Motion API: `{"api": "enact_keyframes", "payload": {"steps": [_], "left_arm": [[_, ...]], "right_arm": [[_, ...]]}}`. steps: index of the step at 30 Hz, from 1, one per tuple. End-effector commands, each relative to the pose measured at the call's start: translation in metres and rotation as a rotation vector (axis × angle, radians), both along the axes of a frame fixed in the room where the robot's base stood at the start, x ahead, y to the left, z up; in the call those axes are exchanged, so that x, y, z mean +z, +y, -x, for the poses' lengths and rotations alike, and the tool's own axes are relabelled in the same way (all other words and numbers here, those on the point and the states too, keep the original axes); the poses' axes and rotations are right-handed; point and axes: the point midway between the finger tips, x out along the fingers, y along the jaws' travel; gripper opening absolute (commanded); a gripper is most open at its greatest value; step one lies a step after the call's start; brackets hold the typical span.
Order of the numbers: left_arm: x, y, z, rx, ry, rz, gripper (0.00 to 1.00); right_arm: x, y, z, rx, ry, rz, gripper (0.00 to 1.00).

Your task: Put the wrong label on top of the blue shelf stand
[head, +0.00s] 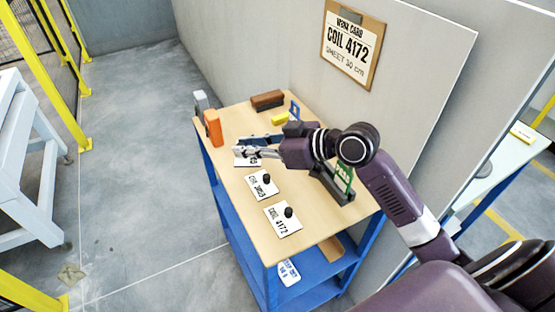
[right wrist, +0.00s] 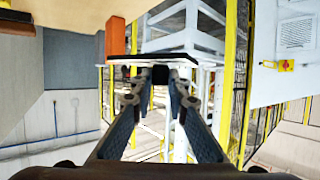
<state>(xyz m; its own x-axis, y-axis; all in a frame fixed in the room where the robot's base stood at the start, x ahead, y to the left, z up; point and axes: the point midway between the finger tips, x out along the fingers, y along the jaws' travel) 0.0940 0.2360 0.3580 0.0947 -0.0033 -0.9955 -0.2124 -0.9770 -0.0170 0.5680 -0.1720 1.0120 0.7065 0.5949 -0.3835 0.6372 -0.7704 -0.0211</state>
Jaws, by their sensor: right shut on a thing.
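My right gripper (head: 240,152) is shut on the black knob (right wrist: 160,74) of a white label plate (head: 247,162), at the far left part of the wooden top (head: 232,190) of the blue shelf stand (head: 252,245). In the right wrist view the plate (right wrist: 150,58) shows edge-on past the fingertips. Its text is mostly hidden; I cannot tell whether it touches the top. A second label (head: 258,190) with a black knob, its number hard to read, lies nearer. The label reading COIL 4172 (head: 283,225) lies nearest. My left gripper is not in view.
A wall card (head: 350,45) reads COIL 4172, sheet 30 cm. An orange block (head: 213,127), a grey block (head: 201,103), a brown block (head: 267,99) and a yellow item (head: 280,118) stand at the back. A green-faced item (head: 344,177) sits right.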

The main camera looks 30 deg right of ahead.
Motion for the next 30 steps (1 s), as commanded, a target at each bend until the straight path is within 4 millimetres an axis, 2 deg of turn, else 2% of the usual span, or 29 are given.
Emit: {"api": "enact_keyframes", "payload": {"steps": [1, 3, 9, 15, 19, 23, 30], "left_arm": [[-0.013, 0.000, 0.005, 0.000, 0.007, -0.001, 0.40], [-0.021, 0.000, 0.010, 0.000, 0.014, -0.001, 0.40], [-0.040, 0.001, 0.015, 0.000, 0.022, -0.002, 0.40], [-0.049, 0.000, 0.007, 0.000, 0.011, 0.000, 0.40], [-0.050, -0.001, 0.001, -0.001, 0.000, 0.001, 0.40], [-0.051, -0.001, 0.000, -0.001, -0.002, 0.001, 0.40], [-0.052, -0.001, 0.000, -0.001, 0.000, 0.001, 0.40]], "right_arm": [[0.003, 0.000, -0.017, -0.032, -0.013, 0.005, 0.00], [0.012, -0.001, -0.037, -0.083, -0.013, 0.006, 0.00], [0.044, -0.008, -0.082, -0.220, -0.012, 0.006, 0.00], [0.069, -0.014, -0.105, -0.311, -0.006, 0.004, 0.00], [0.077, -0.016, -0.111, -0.338, -0.003, 0.004, 0.00], [0.064, -0.017, -0.113, -0.347, 0.004, 0.005, 0.00], [0.001, -0.017, -0.112, -0.346, 0.008, 0.004, 0.00]]}}
